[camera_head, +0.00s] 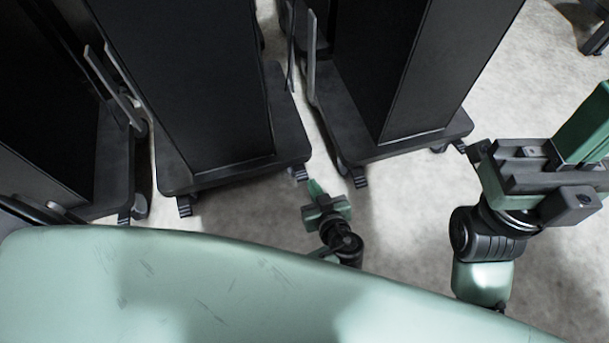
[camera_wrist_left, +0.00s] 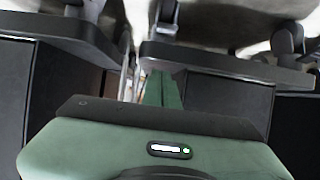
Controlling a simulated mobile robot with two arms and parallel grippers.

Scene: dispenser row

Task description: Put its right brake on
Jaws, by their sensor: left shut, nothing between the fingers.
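Black dispensers stand in a row on wheeled bases with small ridged brake pedals at the front corners. The middle dispenser (camera_head: 212,85) has a right brake pedal (camera_head: 299,173) and a left brake pedal (camera_head: 184,206). My left gripper (camera_head: 314,185) is shut and empty, its green fingertips just right of that right pedal; I cannot tell whether they touch. In the left wrist view its green fingers (camera_wrist_left: 162,90) point towards the gap between two bases. My right gripper (camera_head: 545,170) is off to the right, away from the middle dispenser; its jaw state is unclear.
The right dispenser (camera_head: 415,70) has a left pedal (camera_head: 360,180) close to my left gripper's right side. The left dispenser (camera_head: 45,140) stands close to the middle one. Grey floor (camera_head: 405,205) is clear in front of the right dispenser.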

